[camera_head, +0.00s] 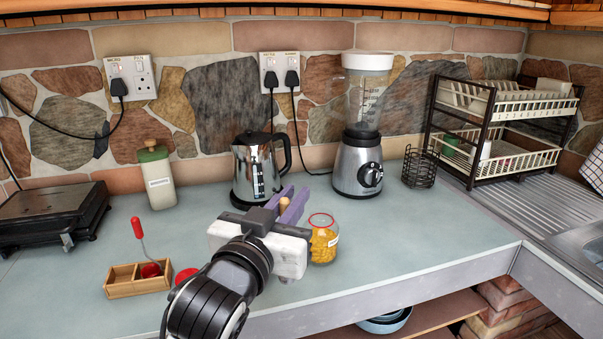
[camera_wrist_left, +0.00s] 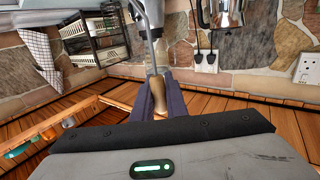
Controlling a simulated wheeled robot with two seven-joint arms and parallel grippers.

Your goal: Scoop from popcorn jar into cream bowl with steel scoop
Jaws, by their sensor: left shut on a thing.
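My left gripper (camera_head: 288,207) is above the counter in the middle of the head view, its purple fingers shut on the wooden handle of the steel scoop (camera_head: 284,204). In the left wrist view the scoop's handle (camera_wrist_left: 158,92) sits between the fingers (camera_wrist_left: 161,98), and its steel shaft runs toward the top edge. The scoop's bowl is not clearly seen. The popcorn jar (camera_head: 324,246), glass with a red rim and yellow kernels, stands open just right of the gripper. I see no cream bowl on the counter; the arm may hide it. My right gripper is not in view.
A wooden box (camera_head: 122,291) with a red-handled tool (camera_head: 138,229) and a red lid (camera_head: 186,275) lie left of my arm. A kettle (camera_head: 242,178), blender (camera_head: 357,165), wire basket (camera_head: 420,168) and canister (camera_head: 160,185) stand behind. Counter is clear at right of the jar.

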